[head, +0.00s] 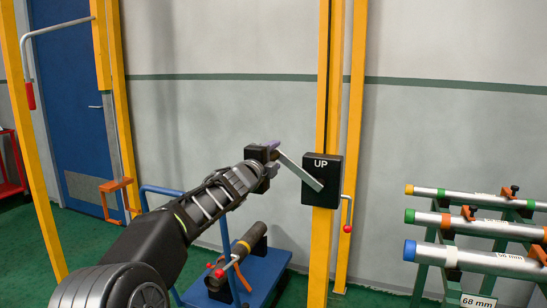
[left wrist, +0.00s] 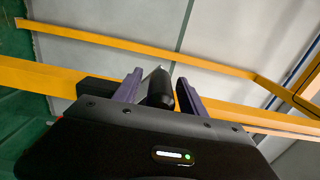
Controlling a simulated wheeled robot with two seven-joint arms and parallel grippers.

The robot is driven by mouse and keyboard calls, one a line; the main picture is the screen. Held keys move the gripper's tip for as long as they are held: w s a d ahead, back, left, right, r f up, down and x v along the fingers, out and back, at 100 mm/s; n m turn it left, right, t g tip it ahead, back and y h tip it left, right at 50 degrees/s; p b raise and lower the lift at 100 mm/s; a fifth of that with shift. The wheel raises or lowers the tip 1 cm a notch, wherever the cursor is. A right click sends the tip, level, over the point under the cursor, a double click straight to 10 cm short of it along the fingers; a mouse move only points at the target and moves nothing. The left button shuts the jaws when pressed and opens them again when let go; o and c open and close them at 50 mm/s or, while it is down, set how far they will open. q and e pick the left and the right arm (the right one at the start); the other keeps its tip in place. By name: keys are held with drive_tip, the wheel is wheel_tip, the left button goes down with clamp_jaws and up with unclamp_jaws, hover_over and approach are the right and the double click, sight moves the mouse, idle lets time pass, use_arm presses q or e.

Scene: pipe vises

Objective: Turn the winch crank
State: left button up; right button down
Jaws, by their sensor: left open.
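The winch is a black box (head: 316,195) marked UP on a yellow post. Its crank is a flat grey metal arm (head: 299,170) slanting up and left from the box to my left gripper (head: 272,148). In the left wrist view the crank's black round handle (left wrist: 160,89) stands between the two purple fingers of my left gripper (left wrist: 160,94). The fingers are open, one on each side of the handle, and a gap shows at least on the right side. In the head view the handle is mostly hidden by the gripper. My right gripper is out of view.
A bent rod with a red knob (head: 347,228) hangs just right of the winch box. A blue cart (head: 277,262) carrying a dark pipe piece stands below my arm. A green rack (head: 427,262) of labelled pipes stands at the right. Yellow posts (head: 118,100) stand at the left.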

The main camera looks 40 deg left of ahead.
use_arm(q)
drive_tip(key=shift+s+d, duration=0.15)
drive_tip(key=shift+s, duration=0.4)
drive_tip(key=b+v, duration=0.1)
drive_tip(key=v, duration=0.5)
drive_tip(key=shift+s+d, duration=0.2)
drive_tip(key=shift+s, duration=0.1)
